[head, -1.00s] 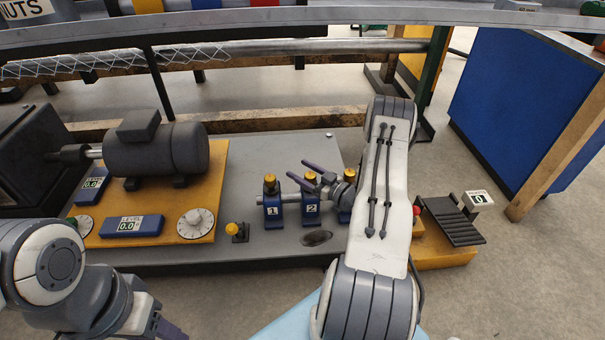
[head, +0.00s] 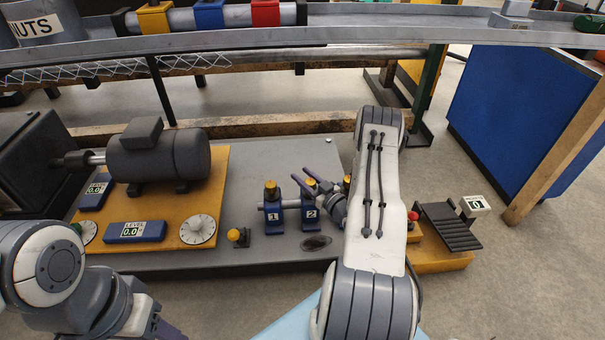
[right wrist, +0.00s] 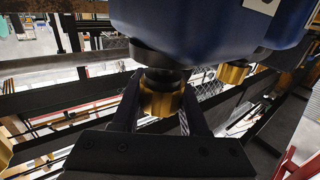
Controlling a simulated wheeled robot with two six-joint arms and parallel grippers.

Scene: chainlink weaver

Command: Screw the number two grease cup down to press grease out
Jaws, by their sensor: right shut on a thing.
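The number two grease cup is a blue block marked 2 (head: 311,215) with a yellow cap (head: 310,182), in the middle of a row on the grey plate. My right gripper (head: 302,175) reaches in from the right at cap height, its two dark fingers on either side of the cap. In the right wrist view the gripper (right wrist: 158,88) is shut on the ribbed gold cap (right wrist: 162,102), below a blue body (right wrist: 190,30). My left gripper (head: 168,331) shows only partly at the bottom left; its fingertips are hidden.
Cup one (head: 273,217) stands close on the left; a third cup is mostly hidden by my right arm. A yellow button (head: 237,236), a dial (head: 198,230), a level display (head: 135,231) and a motor (head: 158,157) lie further left. A shelf rail (head: 300,38) crosses above.

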